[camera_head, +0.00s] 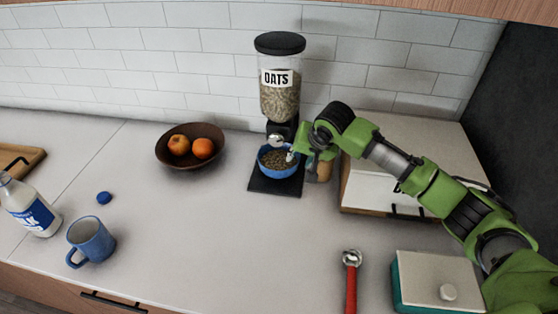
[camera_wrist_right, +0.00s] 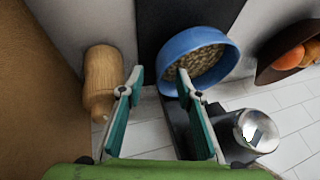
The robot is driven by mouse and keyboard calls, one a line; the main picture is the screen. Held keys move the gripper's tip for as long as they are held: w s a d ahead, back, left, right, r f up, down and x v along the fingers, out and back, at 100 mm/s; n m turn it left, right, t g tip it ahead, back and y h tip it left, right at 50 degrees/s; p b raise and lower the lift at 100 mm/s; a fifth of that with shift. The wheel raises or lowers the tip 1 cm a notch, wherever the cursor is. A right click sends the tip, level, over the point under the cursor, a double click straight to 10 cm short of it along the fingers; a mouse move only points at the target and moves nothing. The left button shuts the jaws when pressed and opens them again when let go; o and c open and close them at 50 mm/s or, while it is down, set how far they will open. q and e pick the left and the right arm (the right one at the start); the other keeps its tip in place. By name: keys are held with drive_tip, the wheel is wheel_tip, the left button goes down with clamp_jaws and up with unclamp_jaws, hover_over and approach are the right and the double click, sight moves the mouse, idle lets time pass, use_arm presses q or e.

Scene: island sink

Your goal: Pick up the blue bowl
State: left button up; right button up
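The blue bowl (camera_head: 278,170) holds oats and stands on the black base of the oats dispenser (camera_head: 279,90). It also shows in the right wrist view (camera_wrist_right: 228,72). My right gripper (camera_head: 297,154) is at the bowl's right side. In the right wrist view the gripper (camera_wrist_right: 160,74) is open, with one fingertip over the oats inside the bowl and the other outside it. The bowl's near rim lies between the fingers. I cannot tell whether either finger touches the bowl. My left gripper is not in view.
A wooden bottle-shaped object (camera_wrist_right: 101,82) stands close beside the outer finger. A brown fruit bowl (camera_head: 190,146) is left of the dispenser. A blue mug (camera_head: 91,240), a milk bottle (camera_head: 30,207) and a red-handled scoop (camera_head: 351,280) stand or lie nearer. The middle counter is clear.

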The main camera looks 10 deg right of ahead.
sight(279, 163)
drive_tip(key=shift+x, duration=1.1)
drive_tip(key=shift+w+a+f, duration=0.1)
drive_tip(key=shift+w+f, duration=0.05)
drive_tip(key=shift+f, duration=0.2)
clamp_jaws()
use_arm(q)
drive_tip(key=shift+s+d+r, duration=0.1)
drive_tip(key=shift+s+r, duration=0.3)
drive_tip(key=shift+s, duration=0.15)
use_arm(e)
drive_tip(key=shift+r, duration=0.15)
